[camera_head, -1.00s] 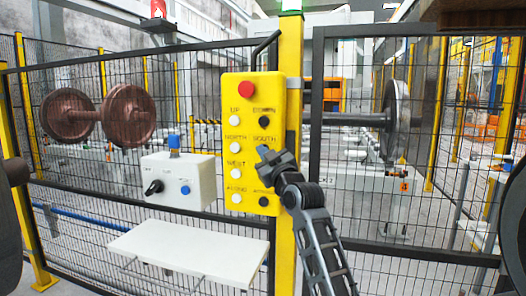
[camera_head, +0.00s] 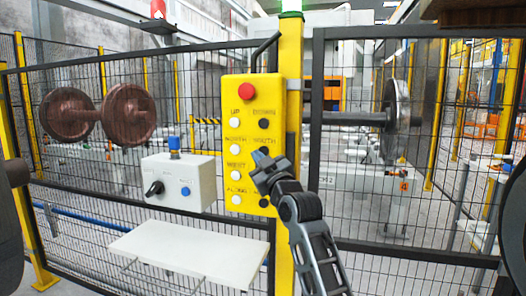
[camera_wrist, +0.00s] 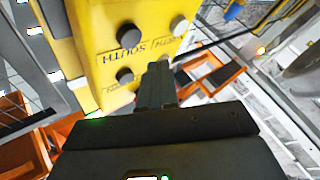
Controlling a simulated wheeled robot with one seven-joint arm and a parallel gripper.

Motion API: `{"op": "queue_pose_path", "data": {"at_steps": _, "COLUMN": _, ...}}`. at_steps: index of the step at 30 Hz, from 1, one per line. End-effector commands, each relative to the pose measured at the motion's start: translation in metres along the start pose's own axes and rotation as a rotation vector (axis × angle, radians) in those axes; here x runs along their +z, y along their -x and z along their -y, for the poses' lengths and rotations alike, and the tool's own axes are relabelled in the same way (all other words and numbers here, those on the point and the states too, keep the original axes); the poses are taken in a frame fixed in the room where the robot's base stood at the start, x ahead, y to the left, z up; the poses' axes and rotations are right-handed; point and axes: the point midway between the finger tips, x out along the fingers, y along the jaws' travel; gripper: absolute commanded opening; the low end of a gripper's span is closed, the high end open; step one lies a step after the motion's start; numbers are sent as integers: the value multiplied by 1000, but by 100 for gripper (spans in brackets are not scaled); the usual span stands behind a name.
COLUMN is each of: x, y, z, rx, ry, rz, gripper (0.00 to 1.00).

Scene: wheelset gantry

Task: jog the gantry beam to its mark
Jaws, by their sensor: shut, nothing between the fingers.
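The yellow push-button pendant (camera_head: 252,145) faces me on a yellow post, with a red button (camera_head: 246,91) on top and labelled white and black buttons in two columns. My gripper (camera_head: 262,158) is shut and empty in front of the right column, just below the SOUTH label. It hides the button there. In the wrist view my gripper's fingers (camera_wrist: 158,82) point at the pendant (camera_wrist: 85,50), beside two black buttons and the SOUTH lettering. I cannot tell whether they touch a button. I cannot single out the gantry beam or its mark.
A white control box (camera_head: 178,182) with a black knob and blue buttons sits left of the pendant, above a white shelf (camera_head: 190,253). Black mesh fence (camera_head: 400,225) spans the view. Behind it are a rusty wheelset (camera_head: 126,115) and a grey wheel (camera_head: 396,104).

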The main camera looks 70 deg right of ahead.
Motion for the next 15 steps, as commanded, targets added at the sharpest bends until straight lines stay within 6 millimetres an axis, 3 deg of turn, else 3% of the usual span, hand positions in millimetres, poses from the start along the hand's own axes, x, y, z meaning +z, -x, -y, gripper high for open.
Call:
{"op": "queue_pose_path", "data": {"at_steps": 9, "x": -13, "y": 17, "z": 12, "rx": 0, "ry": 0, "rz": 0, "gripper": 0}}
{"op": "queue_pose_path", "data": {"at_steps": 15, "x": -14, "y": 19, "z": 13, "rx": 1, "ry": 1, "rz": 0, "gripper": 0}}
